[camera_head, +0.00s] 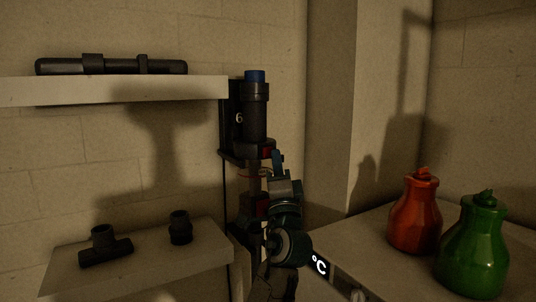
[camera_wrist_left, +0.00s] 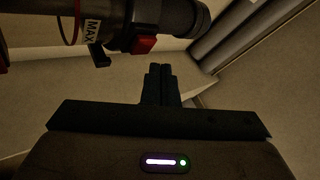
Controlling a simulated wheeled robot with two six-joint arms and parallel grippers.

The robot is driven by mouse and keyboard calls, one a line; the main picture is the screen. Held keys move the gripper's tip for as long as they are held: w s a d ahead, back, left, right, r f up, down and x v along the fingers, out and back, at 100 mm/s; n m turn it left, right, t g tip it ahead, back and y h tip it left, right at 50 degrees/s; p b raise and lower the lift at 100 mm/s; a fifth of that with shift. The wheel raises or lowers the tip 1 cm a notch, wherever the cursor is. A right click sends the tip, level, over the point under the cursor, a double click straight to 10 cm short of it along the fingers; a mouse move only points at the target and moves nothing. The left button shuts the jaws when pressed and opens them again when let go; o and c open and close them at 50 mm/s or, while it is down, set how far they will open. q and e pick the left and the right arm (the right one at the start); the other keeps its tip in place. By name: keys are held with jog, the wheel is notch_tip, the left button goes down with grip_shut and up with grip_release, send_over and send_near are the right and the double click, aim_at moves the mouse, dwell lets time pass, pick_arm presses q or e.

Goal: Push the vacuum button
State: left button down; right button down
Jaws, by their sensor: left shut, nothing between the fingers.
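A dark handheld vacuum (camera_head: 255,112) with a blue top hangs upright on a wall mount, a pale "6" beside it. A red button (camera_head: 267,151) shows low on its body, close to my left gripper's tips (camera_head: 277,158). In the left wrist view the red button (camera_wrist_left: 144,45) sits on the underside of the dark vacuum body (camera_wrist_left: 160,15). My left gripper (camera_wrist_left: 160,70) is shut and empty, its tips below and slightly right of the button in that picture. A small gap shows there; contact is not clear. My arm hides part of the vacuum's lower end. My right gripper is not in view.
A shelf (camera_head: 120,91) at upper left holds a dark tube (camera_head: 112,66). A lower shelf (camera_head: 150,265) holds two dark pipe fittings. At right, a red bottle (camera_head: 414,215) and a green bottle (camera_head: 474,247) stand on a counter with a "°C" display (camera_head: 319,264).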

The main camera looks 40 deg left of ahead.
pick_arm(q)
jog(key=shift+s+d, duration=0.35)
jog(key=shift+d, duration=0.55)
jog(key=shift+s+d, duration=0.4)
jog(key=shift+d, duration=0.45)
jog(key=shift+s+d, duration=0.35)
jog(key=shift+d, duration=0.55)
